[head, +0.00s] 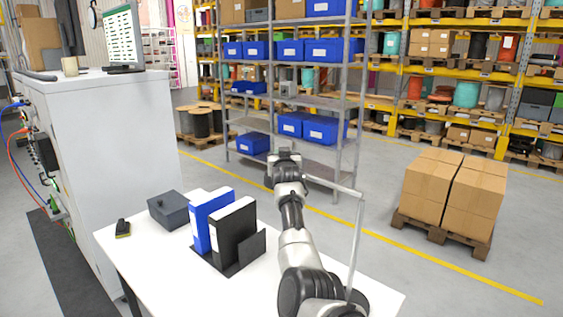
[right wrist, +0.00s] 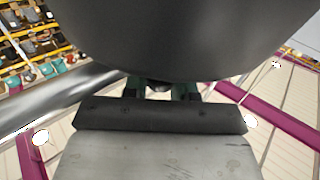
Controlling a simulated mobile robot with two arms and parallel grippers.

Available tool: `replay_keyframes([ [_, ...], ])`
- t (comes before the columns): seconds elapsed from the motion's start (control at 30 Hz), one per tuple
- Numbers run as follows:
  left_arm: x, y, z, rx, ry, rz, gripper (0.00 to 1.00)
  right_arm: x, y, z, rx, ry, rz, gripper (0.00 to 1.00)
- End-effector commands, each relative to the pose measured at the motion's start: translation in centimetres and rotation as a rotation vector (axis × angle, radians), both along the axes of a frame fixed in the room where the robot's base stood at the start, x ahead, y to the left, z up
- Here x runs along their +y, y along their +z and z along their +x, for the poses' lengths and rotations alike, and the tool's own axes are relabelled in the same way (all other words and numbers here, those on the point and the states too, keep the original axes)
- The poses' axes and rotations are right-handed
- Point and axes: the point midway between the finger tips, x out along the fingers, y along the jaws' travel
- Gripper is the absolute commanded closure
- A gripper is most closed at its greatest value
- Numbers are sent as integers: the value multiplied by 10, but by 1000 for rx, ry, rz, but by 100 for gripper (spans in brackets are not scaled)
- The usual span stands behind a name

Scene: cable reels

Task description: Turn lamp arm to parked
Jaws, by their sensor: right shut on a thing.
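The lamp arm (head: 333,187) is a thin grey bar at the top of an upright post (head: 356,245) near the table's right side. It runs left from the post to my right gripper (head: 284,157), which is held above the table's far edge. In the right wrist view, a shiny metal tube (right wrist: 65,100) that looks like the lamp arm crosses at left. A large dark rounded body (right wrist: 190,35) fills the top of that view. The fingers of my right gripper (right wrist: 160,90) show only in part; they are shut, with the contact mostly hidden. My left gripper is not in view.
The white table (head: 180,275) holds a dark box (head: 170,212), blue and black binders (head: 232,232) in a dark holder, and a small black device (head: 123,228). A grey shelf rack (head: 340,140) with blue bins stands behind. Cartons on a pallet (head: 450,195) stand right.

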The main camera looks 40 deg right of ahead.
Motion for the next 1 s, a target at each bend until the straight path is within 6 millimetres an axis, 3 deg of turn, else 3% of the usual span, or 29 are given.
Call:
replay_keyframes([
  [0.33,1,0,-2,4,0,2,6,-3,6,-1,-7,-6,-4,100],
  [0.37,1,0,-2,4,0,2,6,-3,6,-1,-7,-6,-4,72],
  [0.5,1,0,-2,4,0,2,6,-3,5,-1,-6,-5,-3,51],
  [1.0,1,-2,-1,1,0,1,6,4,1,-11,-3,-7,-2,51],
])
